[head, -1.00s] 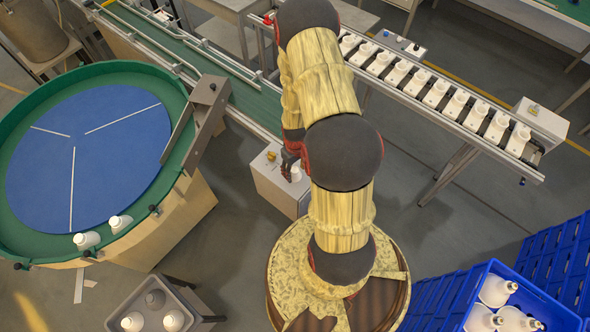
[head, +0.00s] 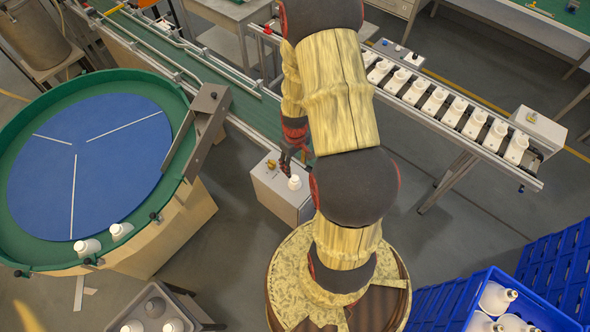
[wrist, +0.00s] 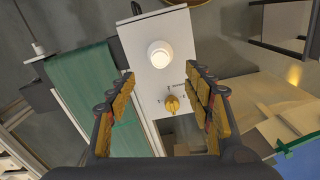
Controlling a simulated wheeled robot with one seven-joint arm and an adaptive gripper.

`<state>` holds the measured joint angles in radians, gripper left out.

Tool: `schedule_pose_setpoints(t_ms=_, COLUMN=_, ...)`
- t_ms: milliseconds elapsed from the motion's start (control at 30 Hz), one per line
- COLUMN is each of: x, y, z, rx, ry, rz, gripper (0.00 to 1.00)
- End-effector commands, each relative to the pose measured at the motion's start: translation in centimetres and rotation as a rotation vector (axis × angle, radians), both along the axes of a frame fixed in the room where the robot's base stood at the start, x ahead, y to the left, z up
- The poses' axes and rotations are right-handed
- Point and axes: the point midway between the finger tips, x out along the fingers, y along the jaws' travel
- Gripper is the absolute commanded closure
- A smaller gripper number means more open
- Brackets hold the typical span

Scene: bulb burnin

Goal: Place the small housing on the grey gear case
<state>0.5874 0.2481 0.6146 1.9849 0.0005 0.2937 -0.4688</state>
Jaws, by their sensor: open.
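The grey gear case (head: 272,190) is a box-shaped unit beside the green conveyor, with a yellow knob (head: 271,164) on its top. A small white housing (head: 294,182) stands on the gear case's top, toward its near right side. In the wrist view the housing (wrist: 160,54) looks round and white on the pale top plate (wrist: 143,34), with the yellow knob (wrist: 172,103) closer to me. My gripper (head: 287,160) is just beyond the housing in the head view. In the wrist view its fingers (wrist: 163,78) are spread wide and hold nothing.
A green-rimmed turntable (head: 50,89) with white housings on its edge stands at left. A conveyor (head: 440,112) carries several white parts at upper right. Blue crates (head: 475,293) are at lower right, and a grey bin (head: 135,306) is at lower left. Floor shows around the gear case.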

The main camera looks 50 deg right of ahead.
Motion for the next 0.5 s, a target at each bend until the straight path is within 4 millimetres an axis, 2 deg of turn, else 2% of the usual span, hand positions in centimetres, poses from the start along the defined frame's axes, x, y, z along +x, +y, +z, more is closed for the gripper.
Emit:
schedule_pose_setpoints(t_ms=167, x=0.2, y=0.1, z=1.7, rx=-0.002, ry=-0.004, rz=0.002, gripper=0.48)
schedule_pose_setpoints(t_ms=267, x=1.2, y=0.6, z=4.0, rx=-0.015, ry=-0.024, rz=0.009, gripper=0.48)
schedule_pose_setpoints(t_ms=367, x=2.9, y=2.0, z=8.4, rx=-0.036, ry=-0.062, rz=0.022, gripper=0.48)
schedule_pose_setpoints(t_ms=500, x=4.5, y=5.5, z=16.2, rx=-0.063, ry=-0.134, rz=0.041, gripper=0.48)
